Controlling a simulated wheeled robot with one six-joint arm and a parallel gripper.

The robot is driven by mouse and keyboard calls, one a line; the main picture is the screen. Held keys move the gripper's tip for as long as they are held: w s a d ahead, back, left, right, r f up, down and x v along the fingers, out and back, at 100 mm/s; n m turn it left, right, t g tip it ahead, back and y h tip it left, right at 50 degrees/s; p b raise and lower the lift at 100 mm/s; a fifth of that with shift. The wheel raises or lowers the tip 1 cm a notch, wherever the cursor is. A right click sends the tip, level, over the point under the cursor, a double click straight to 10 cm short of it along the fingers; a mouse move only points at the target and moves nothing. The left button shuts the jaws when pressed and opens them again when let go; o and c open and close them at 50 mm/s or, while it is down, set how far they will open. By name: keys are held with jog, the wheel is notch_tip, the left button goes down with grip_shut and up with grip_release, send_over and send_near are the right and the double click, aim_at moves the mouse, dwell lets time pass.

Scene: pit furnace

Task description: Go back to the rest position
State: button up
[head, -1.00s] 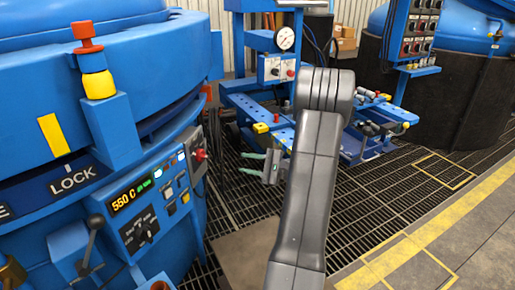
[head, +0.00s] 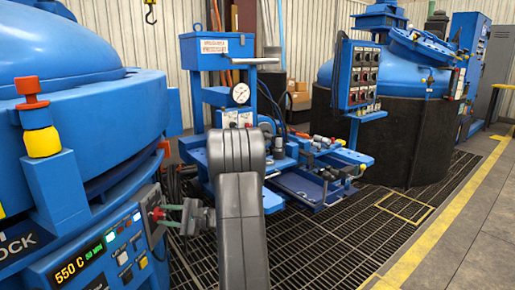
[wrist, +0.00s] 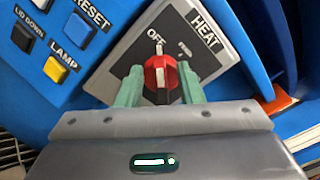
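The red heat knob (wrist: 160,73) sits on a grey plate (wrist: 210,60) lettered HEAT and OFF in the wrist view. Its white mark points up, near the OFF lettering. My gripper (wrist: 160,88) has two green fingers, spread apart, one at each side of the knob in that view. Contact with the knob cannot be told. In the head view my gripper (head: 170,215) stands just right of the red knob (head: 157,213), with a gap between its fingers and nothing seen held. My dark grey arm stands in the middle of the head view.
A blue workbench (head: 215,42) with a gauge stands behind my arm. Another furnace (head: 400,130) stands at the right. Grating and a yellow-lined floor (head: 450,220) lie open at the right front.

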dwell(0.3)
jog(key=s+d+p, duration=0.1)
jog(key=d+p, duration=0.2)
jog(key=d, duration=1.1)
jog(key=a, duration=0.4)
jog(key=a+b, duration=0.1)
jog(key=a, duration=0.4)
jog(key=w+a+b, duration=0.1)
jog(key=a, duration=0.4)
jog(key=shift+r, duration=0.2)
jog(key=m+p, duration=0.3)
jog(key=shift+w+r, duration=0.15)
jog(key=shift+r, duration=0.05)
jog(key=m+p, duration=0.4)
jog(key=p, duration=0.1)
jog(key=shift+w+d+r+m, duration=0.1)
jog(key=shift+w+m, duration=0.2)
jog(key=s+d+p, duration=0.1)
jog(key=d, duration=1.2)
jog(key=shift+s+d+f, duration=0.25)
jog(key=shift+d, duration=0.1)
